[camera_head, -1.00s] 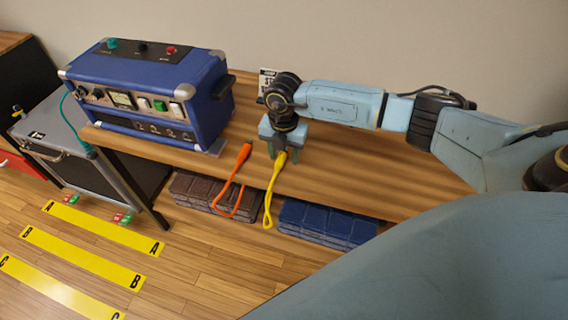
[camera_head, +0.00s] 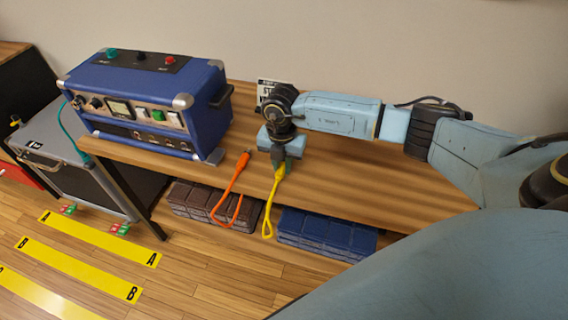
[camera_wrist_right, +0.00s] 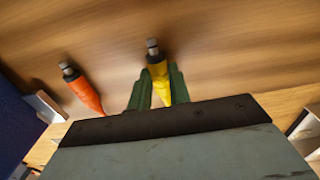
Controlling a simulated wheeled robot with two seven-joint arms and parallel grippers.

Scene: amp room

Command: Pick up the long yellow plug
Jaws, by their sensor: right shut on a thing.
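The long yellow plug (camera_head: 279,174) is at the table's front edge in the head view, its yellow cable looping down over the edge. My right gripper (camera_head: 279,163) comes down over it from above. In the right wrist view the yellow plug (camera_wrist_right: 160,78) lies between the two green fingers of the right gripper (camera_wrist_right: 158,86), its metal tip pointing away. The gripper is shut on the plug. Whether the plug is clear of the table I cannot tell. My left gripper is not in view.
An orange plug (camera_head: 237,172) lies on the wooden table (camera_head: 370,178) just left of the yellow one; it also shows in the wrist view (camera_wrist_right: 84,90). A blue amplifier (camera_head: 150,105) stands on the left. Brown (camera_head: 200,203) and blue (camera_head: 325,232) crates sit below.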

